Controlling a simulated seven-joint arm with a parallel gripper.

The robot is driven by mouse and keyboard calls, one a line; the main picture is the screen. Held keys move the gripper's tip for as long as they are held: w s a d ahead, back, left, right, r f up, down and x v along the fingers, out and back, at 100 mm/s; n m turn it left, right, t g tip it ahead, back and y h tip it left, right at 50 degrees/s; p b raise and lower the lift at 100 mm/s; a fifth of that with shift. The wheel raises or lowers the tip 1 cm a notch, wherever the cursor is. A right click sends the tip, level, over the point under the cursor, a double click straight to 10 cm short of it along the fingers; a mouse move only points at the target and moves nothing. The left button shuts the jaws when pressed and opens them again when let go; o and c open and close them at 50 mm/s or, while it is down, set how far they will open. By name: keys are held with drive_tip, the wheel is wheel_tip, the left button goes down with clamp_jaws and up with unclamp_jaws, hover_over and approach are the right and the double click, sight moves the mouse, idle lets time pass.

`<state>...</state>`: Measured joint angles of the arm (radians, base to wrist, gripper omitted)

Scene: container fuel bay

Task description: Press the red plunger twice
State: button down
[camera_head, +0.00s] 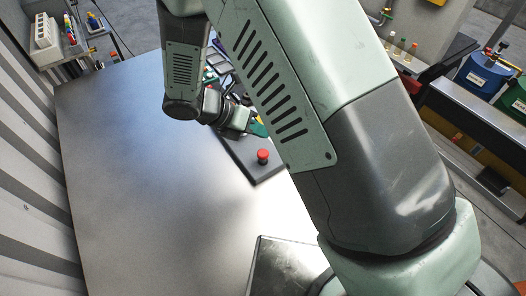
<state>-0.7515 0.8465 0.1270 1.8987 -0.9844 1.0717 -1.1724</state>
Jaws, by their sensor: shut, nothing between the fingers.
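The red plunger (263,156) stands upright at the near end of a dark panel (262,171) on the metal table. Its round cap shows clearly, and nothing touches it. My gripper (262,130) is just behind the plunger in the picture, apart from it, at the end of my bent arm. Its fingers are shut and hold nothing. My arm's large links cover the panel's right side and part of its far end.
The bare metal table (150,170) is wide and clear to the left. Small dark items (215,62) lie behind my wrist. A corrugated wall (30,190) runs along the left. Blue (484,75) and green (515,100) containers stand at the far right.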

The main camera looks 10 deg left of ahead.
sight(259, 153)
drive_tip(key=shift+r, duration=0.1)
wheel_tip(259, 153, up, 4)
drive_tip(key=shift+f, duration=0.2)
idle(0.3)
drive_tip(key=shift+f, duration=0.1)
drive_tip(key=shift+f, duration=4.3)
drive_tip(key=shift+f, duration=0.1)
drive_tip(key=shift+f, duration=0.35)
